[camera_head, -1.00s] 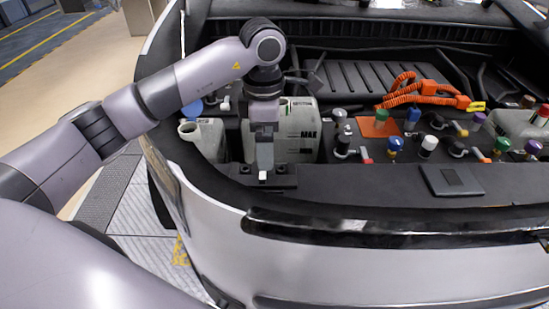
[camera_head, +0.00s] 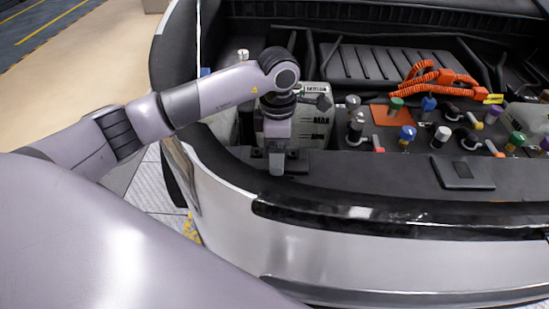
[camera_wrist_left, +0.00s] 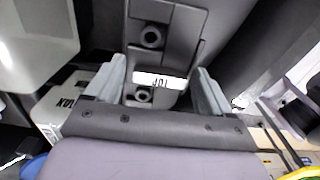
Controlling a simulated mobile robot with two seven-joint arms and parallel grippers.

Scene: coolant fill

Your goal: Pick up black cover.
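A dark cover plate (camera_head: 308,160) lies flat on the black front panel of the engine bay, left of centre. My left gripper (camera_head: 277,172) points down over it and hides much of it. In the left wrist view, the gripper's two grey fingers (camera_wrist_left: 162,85) stand apart on either side of a raised part of the dark plate (camera_wrist_left: 165,25). A similar black plate with a raised middle (camera_head: 463,173) lies farther right. My right gripper is not in view.
A whitish reservoir marked "MAX" (camera_head: 320,132) stands close behind my left gripper. Several coloured caps and fittings fill the bay to the right, with an orange coiled cable (camera_head: 430,82). The silver front bumper (camera_head: 370,250) lies nearer me.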

